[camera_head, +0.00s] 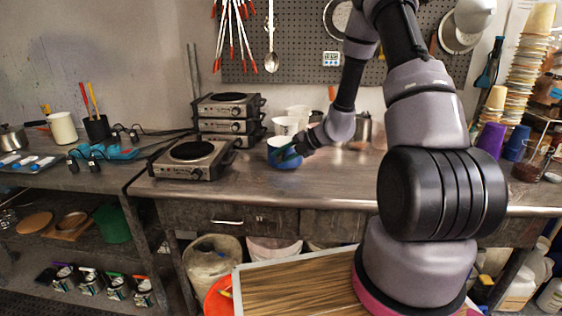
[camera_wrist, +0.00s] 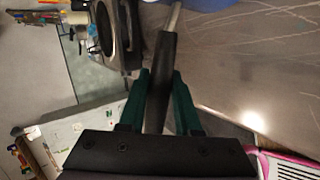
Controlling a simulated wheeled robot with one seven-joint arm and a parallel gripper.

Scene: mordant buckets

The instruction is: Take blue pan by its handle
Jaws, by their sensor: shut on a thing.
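The blue pan (camera_head: 284,152) sits on the metal counter, to the right of the hot plate, in the head view. Only a blue edge of it (camera_wrist: 205,4) shows at the top of the wrist view. Its dark handle (camera_wrist: 160,80) runs down from there between the green fingers. My gripper (camera_wrist: 160,90) is shut on this handle, with one finger on each side. In the head view my gripper (camera_head: 292,152) is small and partly merges with the pan, so the grip itself is hard to see there.
A single hot plate (camera_head: 194,158) stands left of the pan, with stacked hot plates (camera_head: 228,113) behind it. White containers (camera_head: 286,126) stand just behind the pan. Purple (camera_head: 491,139) and blue cups (camera_head: 517,142) stand at the far right. The counter (camera_head: 345,172) right of the pan is fairly clear.

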